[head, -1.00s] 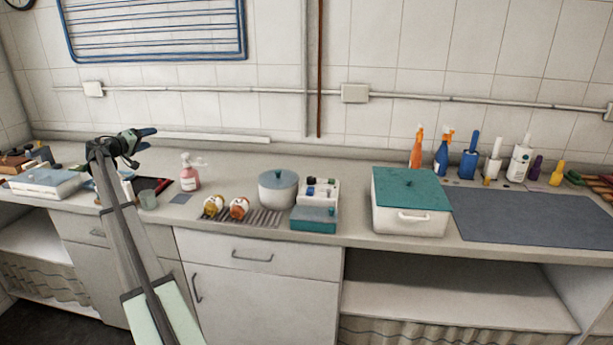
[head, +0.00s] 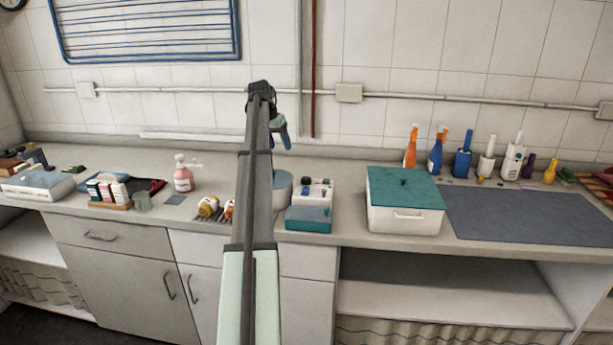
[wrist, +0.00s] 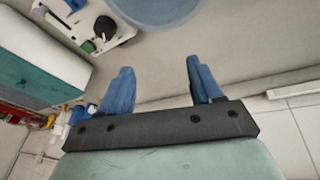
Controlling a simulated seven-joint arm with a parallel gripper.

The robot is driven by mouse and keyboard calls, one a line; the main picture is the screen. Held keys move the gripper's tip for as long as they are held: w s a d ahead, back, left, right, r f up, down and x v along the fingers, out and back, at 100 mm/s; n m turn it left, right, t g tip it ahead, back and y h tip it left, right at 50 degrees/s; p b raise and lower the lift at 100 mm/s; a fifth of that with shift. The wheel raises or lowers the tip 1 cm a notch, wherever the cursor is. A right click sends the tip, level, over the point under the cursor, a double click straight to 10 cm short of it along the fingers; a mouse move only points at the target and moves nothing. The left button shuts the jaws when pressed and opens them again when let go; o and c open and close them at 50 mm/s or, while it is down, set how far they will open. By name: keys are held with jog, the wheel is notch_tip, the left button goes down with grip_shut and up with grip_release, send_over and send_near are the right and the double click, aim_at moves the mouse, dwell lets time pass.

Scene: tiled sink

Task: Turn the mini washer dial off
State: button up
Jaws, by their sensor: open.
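The mini washer appears to be the unit right of centre on the counter. It has a round grey-blue-lidded tub (head: 283,187), a white control panel (head: 316,193) with small dark knobs, and a teal front part (head: 308,222). My arm hides the tub's left part. In the wrist view the panel shows a black knob (wrist: 104,27) and a dark green one (wrist: 88,46), at upper left; which is the dial, and its setting, I cannot tell. My gripper (head: 282,138) is open and empty, its blue fingers (wrist: 160,72) above and behind the tub, apart from the panel.
A white box with a teal lid (head: 404,220) stands right of the washer. Several bottles (head: 463,162) line the wall behind a dark mat (head: 530,218).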

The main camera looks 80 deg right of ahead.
aim_at(306, 178)
jog(key=s+a+r+m+t+y, duration=0.1)
jog(key=s+a+r+t, duration=0.1)
jog(key=s, duration=0.4)
jog(key=s+a+r+m+t+y, duration=0.1)
jog(key=s+a, duration=0.1)
jog(key=s, duration=0.3)
jog(key=f, duration=1.3)
jog(key=shift+w+d+f, duration=0.15)
jog(key=shift+d+f, duration=0.05)
jog(key=shift+f, duration=0.05)
jog(key=c, duration=1)
